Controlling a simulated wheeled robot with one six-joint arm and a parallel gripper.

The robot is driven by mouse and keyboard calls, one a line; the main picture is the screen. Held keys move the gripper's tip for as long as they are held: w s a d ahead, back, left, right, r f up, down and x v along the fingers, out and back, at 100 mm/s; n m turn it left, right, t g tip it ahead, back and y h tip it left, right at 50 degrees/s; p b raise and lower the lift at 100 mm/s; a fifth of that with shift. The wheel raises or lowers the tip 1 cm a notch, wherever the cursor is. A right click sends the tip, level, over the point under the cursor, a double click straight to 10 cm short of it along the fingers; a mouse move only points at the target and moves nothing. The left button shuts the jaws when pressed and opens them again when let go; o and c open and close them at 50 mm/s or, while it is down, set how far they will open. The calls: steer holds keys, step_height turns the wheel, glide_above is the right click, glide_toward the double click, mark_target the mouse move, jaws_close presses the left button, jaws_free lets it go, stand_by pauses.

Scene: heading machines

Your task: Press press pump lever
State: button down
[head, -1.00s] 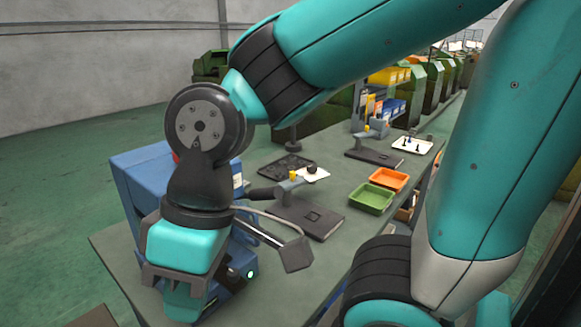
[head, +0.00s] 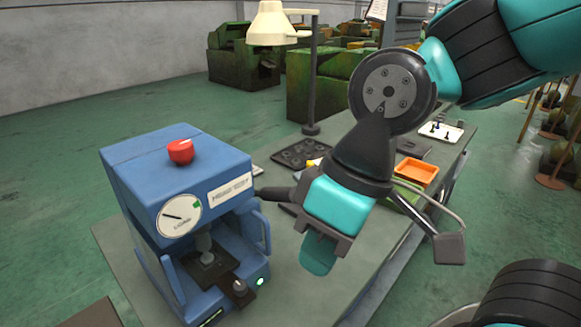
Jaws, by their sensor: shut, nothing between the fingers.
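The blue press (head: 150,165) stands at the left of the table, with a red knob on top, a round LOAD dial and a green light on its front. A dark bar (head: 275,193), which looks like the pump lever, sticks out from its right side; its far end is hidden behind my gripper. My gripper (head: 318,258) points down, shut and empty, right of the press. In the picture it is apart from the press body; whether it touches the bar cannot be told.
The grey-green table (head: 270,285) is bare in front of my gripper. A black tray (head: 302,153) and a lamp (head: 272,25) are behind. An orange bin (head: 417,171) and a white tray (head: 441,131) lie to the right.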

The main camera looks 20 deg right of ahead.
steer(key=w+d+r+h+p, duration=0.1)
steer(key=w+d+r+p, duration=0.1)
steer(key=w, duration=0.5)
steer(key=w+d+r+m+h+p, duration=0.1)
steer(key=w+d+r+p, duration=0.1)
steer(key=w+r, duration=0.3)
steer(key=w+d+r+m+h+p, duration=0.1)
steer(key=w+d+r+p, duration=0.1)
steer(key=w, duration=0.8)
steer(key=shift+w+r+t, duration=0.3)
steer(key=shift+r+t, duration=0.1)
steer(key=shift+r, duration=0.45)
steer(key=p, duration=0.2)
glide_toward(261, 193)
steer(key=shift+s+d, duration=0.2)
steer(key=shift+d, duration=0.4)
steer(key=shift+s+d, duration=0.15)
steer(key=shift+d, duration=0.5)
steer(key=shift+s+f+p, duration=0.35)
steer(key=shift+f, duration=0.2)
steer(key=shift+s+f+p, duration=0.3)
steer(key=shift+f, duration=0.2)
steer(key=shift+s+f, duration=0.3)
steer(key=shift+f, duration=0.4)
